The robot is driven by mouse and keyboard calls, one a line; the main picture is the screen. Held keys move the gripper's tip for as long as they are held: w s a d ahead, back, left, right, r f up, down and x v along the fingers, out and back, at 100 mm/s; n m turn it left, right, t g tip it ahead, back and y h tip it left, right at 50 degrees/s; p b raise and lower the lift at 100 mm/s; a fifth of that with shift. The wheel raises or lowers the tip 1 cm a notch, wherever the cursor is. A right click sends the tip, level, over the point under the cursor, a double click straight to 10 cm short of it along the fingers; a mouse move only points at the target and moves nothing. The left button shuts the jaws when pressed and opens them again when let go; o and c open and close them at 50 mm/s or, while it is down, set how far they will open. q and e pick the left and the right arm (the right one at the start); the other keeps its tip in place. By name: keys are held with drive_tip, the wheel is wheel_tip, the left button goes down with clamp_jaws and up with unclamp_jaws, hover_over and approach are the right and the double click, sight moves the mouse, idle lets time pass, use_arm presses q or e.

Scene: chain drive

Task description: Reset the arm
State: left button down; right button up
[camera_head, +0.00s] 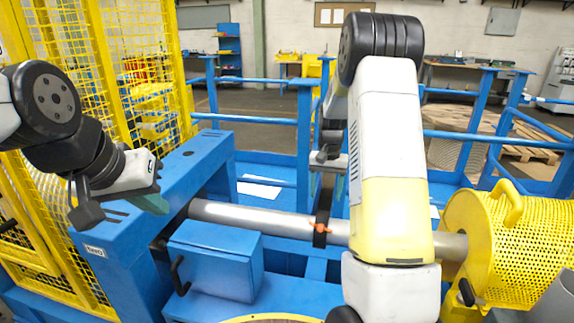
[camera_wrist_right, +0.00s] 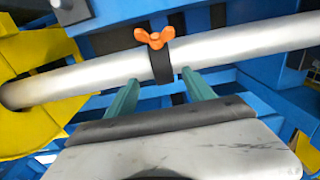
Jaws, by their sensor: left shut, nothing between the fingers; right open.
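A grey metal shaft (camera_head: 265,220) runs across the blue frame and also crosses the right wrist view (camera_wrist_right: 235,45). A dark strap (camera_head: 322,205) with an orange wing nut (camera_head: 320,228) sits around the shaft. The wing nut (camera_wrist_right: 154,39) and the strap (camera_wrist_right: 163,65) also show in the right wrist view. My right gripper (camera_wrist_right: 160,92) is open, its green fingers apart on either side of the strap's line, near the shaft. Whether they touch it is unclear. My left gripper (camera_head: 150,203) is shut and empty above the blue housing at left, away from the strap.
A yellow perforated guard (camera_head: 535,250) covers the shaft's right end. A blue box (camera_head: 215,262) with a black handle stands below the shaft. Yellow mesh fencing (camera_head: 120,60) stands at left. Blue railings (camera_head: 260,120) run behind. My right arm hides part of the shaft.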

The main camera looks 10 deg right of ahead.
drive_tip(key=s+a+r+n+t+y, duration=0.1)
drive_tip(key=s+a+r+t, duration=0.15)
drive_tip(key=s+r, duration=0.45)
drive_tip(key=s+a+r+n+t+y, duration=0.1)
drive_tip(key=s+a+r, duration=0.4)
drive_tip(key=r, duration=0.5)
drive_tip(key=s+a+r+n+t, duration=0.1)
drive_tip(key=s+a, duration=0.1)
drive_tip(key=s, duration=0.6)
drive_tip(key=s+a+r+n+t, duration=0.1)
drive_tip(key=s+r+n, duration=0.1)
drive_tip(key=s, duration=0.6)
drive_tip(key=shift+s+a+r, duration=0.15)
drive_tip(key=shift+s+a, duration=0.15)
drive_tip(key=shift+a, duration=0.1)
drive_tip(key=shift+t, duration=0.25)
drive_tip(key=shift+c, duration=0.4)
